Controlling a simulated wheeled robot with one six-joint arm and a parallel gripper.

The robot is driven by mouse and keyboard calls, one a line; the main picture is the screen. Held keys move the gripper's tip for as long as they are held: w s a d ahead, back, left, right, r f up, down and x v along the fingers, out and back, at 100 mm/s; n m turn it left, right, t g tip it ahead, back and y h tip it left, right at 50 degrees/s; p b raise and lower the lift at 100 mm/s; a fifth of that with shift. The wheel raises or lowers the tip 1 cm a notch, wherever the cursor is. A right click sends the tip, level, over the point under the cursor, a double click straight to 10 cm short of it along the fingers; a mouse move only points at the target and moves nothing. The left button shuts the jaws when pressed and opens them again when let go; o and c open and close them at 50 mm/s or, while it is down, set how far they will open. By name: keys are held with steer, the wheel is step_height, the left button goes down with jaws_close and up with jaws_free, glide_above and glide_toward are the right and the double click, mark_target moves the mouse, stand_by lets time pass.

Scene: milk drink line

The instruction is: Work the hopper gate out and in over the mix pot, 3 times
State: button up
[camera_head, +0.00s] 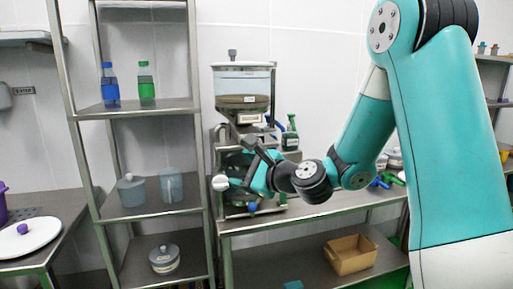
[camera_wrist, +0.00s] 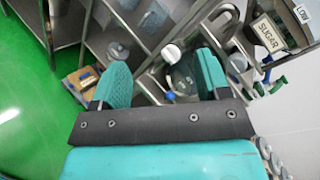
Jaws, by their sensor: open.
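The hopper (camera_head: 243,84) stands on a frame behind my gripper, with a clear upper body and a grey funnel below. Its SUGAR label (camera_wrist: 269,32) shows at the upper right of the wrist view. A pale round knob (camera_head: 220,183) shows just left of my gripper (camera_head: 248,168); it looks like the gate's handle. In the wrist view a pale round knob (camera_wrist: 171,52) lies ahead, between the open fingers of my gripper (camera_wrist: 163,75), not visibly touched. My arm hides much of the area below the funnel, and I cannot make out the mix pot clearly.
A metal shelf rack (camera_head: 150,106) stands left of the hopper, with a blue bottle (camera_head: 109,84), a green bottle (camera_head: 146,80) and jugs. A bench (camera_head: 320,207) runs to the right, with a brown crate (camera_head: 350,255) on its lower shelf. Green floor (camera_wrist: 30,110) is clear at left.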

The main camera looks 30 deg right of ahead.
steer(key=w+d+f+m+t+h, duration=0.1)
steer(key=d+m+t+h, duration=0.1)
steer(key=d+m+h, duration=0.75)
steer(key=shift+w+d+f+m+y+p, duration=0.1)
steer(key=shift+w+d+m+y+p, duration=0.5)
steer(key=shift+w+p, duration=1.95)
steer(key=shift+w+d+r+n+y+p, duration=0.15)
steer(key=shift+w+d+p, duration=1)
steer(key=shift+w+p, duration=1.45)
steer(key=shift+w+d+f+m+y+p, duration=0.25)
steer(key=shift+w+d+p, duration=0.6)
steer(key=shift+w+p, duration=1.7)
steer(key=shift+w+r+b, duration=0.1)
steer(key=shift+w+b, duration=0.65)
